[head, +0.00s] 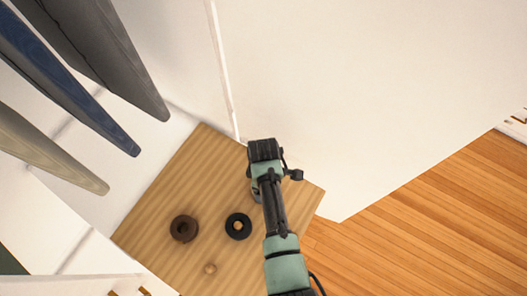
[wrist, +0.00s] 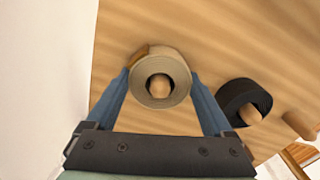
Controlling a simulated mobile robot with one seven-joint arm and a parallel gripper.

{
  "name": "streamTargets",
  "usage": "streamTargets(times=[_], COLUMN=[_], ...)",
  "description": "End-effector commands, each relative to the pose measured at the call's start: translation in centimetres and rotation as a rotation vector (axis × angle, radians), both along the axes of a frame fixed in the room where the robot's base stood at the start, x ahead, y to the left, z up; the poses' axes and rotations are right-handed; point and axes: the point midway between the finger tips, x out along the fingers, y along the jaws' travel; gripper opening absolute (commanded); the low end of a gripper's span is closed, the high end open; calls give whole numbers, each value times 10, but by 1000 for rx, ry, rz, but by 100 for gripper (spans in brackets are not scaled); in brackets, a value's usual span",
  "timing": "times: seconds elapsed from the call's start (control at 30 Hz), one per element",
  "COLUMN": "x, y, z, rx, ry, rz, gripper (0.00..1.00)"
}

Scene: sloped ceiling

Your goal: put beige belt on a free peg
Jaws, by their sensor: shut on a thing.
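The beige belt (wrist: 145,66) is a roll in the middle of the wrist view. A round wooden peg end (wrist: 159,88) shows in its hole; I cannot tell how far the roll sits down the peg. My gripper (wrist: 160,79) is shut on the roll, one blue finger on each side. In the head view my arm hides the belt and fingers. A bare peg (head: 210,268) stands near the board's lower part; a bare peg (wrist: 298,125) also shows at the right of the wrist view.
The wooden peg board (head: 150,225) carries a black belt roll (head: 238,226) and a brown belt roll (head: 183,228), each on a peg. Grey, blue and beige hanging pieces (head: 75,85) fill the upper left. A white wall (head: 370,80) lies behind; wooden floor (head: 440,220) lies right.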

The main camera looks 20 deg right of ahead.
Motion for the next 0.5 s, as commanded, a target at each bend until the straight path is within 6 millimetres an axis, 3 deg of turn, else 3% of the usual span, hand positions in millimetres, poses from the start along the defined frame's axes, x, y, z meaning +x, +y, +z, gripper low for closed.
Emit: streamTargets(times=[0.4,0.43,0.5], x=[0,0,0], y=[0,0,0], z=[0,0,0], rx=[-1,-1,-1], ry=[-1,-1,-1], rz=[0,0,0], gripper=[23,88,100])
